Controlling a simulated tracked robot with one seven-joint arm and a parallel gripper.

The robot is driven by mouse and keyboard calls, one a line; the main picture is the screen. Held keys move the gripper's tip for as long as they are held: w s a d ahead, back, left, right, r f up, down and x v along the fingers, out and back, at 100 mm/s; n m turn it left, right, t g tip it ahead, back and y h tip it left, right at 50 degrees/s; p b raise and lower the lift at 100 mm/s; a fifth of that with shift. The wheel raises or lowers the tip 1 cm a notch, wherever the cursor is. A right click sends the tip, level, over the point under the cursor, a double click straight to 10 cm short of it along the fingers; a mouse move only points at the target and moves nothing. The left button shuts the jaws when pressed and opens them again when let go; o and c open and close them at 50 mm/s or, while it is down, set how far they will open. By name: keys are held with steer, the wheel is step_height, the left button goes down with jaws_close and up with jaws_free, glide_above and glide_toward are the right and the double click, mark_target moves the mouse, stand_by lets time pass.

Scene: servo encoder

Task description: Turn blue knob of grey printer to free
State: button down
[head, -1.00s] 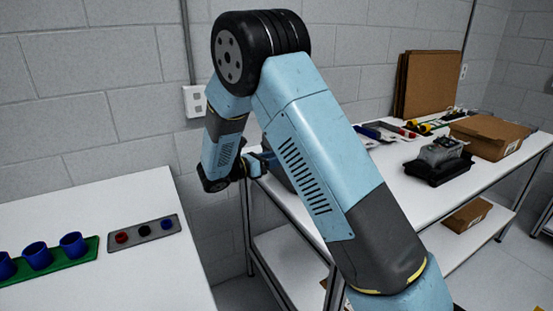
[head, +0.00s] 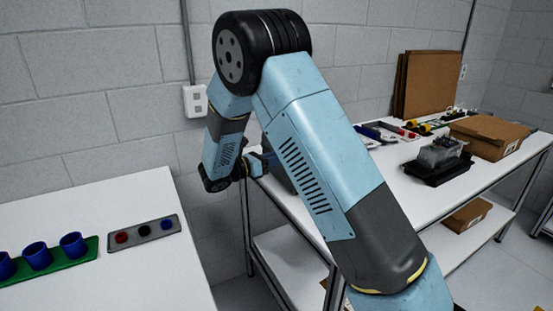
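My gripper (head: 262,163) is at the left end of the right-hand table, by its edge. It is small and partly covered by my arm, so its finger opening cannot be made out. A grey-blue body (head: 283,171) shows just behind my arm beside the gripper; most of it is hidden, and I cannot tell whether it is the grey printer. No blue knob is visible on it. Whether the gripper touches anything there is not clear.
The left table (head: 130,200) holds a grey plate (head: 143,231) with red, black and blue round parts, and a green tray (head: 60,262) with blue cups. The right table (head: 395,190) carries a black-based device (head: 437,170) and a cardboard box (head: 497,137). A gap separates the tables.

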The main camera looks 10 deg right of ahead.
steer(key=shift+m, duration=0.4)
steer(key=m, duration=1.3)
steer(key=shift+w+a+f, duration=0.1)
steer(key=shift+m, duration=0.3)
stand_by(0.3)
steer(key=c, duration=0.9)
jaws_free()
steer(key=shift+o, duration=0.2)
steer(key=v, duration=1.3)
steer(key=shift+a+f, duration=0.3)
steer(key=shift+a, duration=0.1)
